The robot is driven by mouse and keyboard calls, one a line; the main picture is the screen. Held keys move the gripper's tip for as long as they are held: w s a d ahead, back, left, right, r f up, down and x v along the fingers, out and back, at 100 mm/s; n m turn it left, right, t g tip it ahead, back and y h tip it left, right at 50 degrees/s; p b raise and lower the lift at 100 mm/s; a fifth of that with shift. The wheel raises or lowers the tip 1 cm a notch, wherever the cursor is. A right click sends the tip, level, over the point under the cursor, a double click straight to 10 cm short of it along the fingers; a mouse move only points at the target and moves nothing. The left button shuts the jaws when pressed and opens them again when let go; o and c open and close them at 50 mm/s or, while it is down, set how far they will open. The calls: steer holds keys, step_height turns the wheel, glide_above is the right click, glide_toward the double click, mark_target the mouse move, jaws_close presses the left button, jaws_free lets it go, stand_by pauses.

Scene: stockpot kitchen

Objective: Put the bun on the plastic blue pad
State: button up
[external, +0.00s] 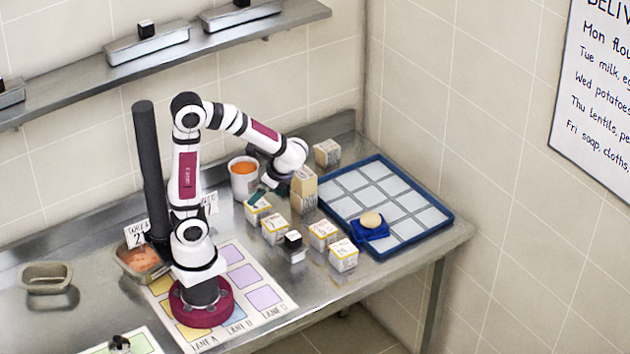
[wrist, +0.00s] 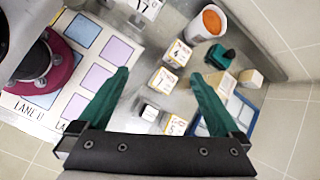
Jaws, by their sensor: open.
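The round tan bun (external: 371,219) rests on the small blue pad (external: 372,234) in the external view. The pad lies at the near left side of the large blue-rimmed tray. My gripper (external: 263,189) is well to the left of the bun, above the small boxes, and nothing shows in its grasp. In the wrist view its two green fingers (wrist: 160,73) are spread wide apart with boxes below and between them. I cannot make out the bun or the pad in the wrist view.
The blue-rimmed tray (external: 440,212) has pale square compartments, mostly empty. Several small labelled boxes (external: 323,234) stand left of it. A white tub with orange contents (external: 244,177) and a taller box (external: 304,190) are near my gripper. A dark green item (wrist: 220,57) stands by the tub.

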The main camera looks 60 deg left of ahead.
steer(key=s+d+n+h, duration=0.3)
steer(key=s+n+h, duration=0.2)
steer(key=s, duration=0.6)
steer(key=shift+n+h, duration=0.3)
steer(key=shift+n, duration=0.4)
steer(key=shift+s+d, duration=0.1)
